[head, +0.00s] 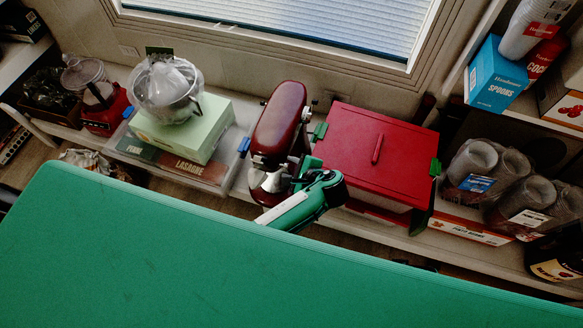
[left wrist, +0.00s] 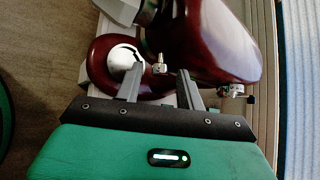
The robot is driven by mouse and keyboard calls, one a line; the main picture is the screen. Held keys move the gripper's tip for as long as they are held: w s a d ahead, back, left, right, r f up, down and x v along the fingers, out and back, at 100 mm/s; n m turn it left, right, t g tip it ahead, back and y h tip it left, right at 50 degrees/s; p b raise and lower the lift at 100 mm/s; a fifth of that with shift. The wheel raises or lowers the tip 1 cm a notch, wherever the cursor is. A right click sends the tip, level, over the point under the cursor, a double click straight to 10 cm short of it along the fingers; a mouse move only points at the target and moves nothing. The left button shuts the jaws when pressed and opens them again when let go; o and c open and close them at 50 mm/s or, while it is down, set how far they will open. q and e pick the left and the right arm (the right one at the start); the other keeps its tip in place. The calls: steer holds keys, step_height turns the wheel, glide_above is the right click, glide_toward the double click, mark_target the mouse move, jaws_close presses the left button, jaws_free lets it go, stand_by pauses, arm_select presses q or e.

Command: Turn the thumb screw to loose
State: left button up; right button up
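The dark red stand mixer (head: 279,115) stands on the shelf below the window, and it also fills the top of the left wrist view (left wrist: 215,45). In the left wrist view a small silver knob (left wrist: 160,65) on the mixer shows between my fingertips. Another silver knob (left wrist: 233,91) is farther right, on the mixer head. I cannot tell for certain which is the thumb screw. My left gripper (left wrist: 159,71) is open, its two fingers apart at the mixer; contact is not clear. In the head view the left gripper (head: 299,176) is beside the mixer, partly hidden by its own arm.
A red lidded box (head: 373,150) stands right of the mixer. A pale green box (head: 183,130) with a wrapped metal bowl (head: 166,90) stands left. Wrapped cups (head: 480,160) sit farther right. A large green surface (head: 200,260) fills the foreground.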

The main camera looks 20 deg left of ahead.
arm_select(q)
jaws_close()
steer(key=shift+s+f+t, duration=0.1)
steer(key=shift+t, duration=0.2)
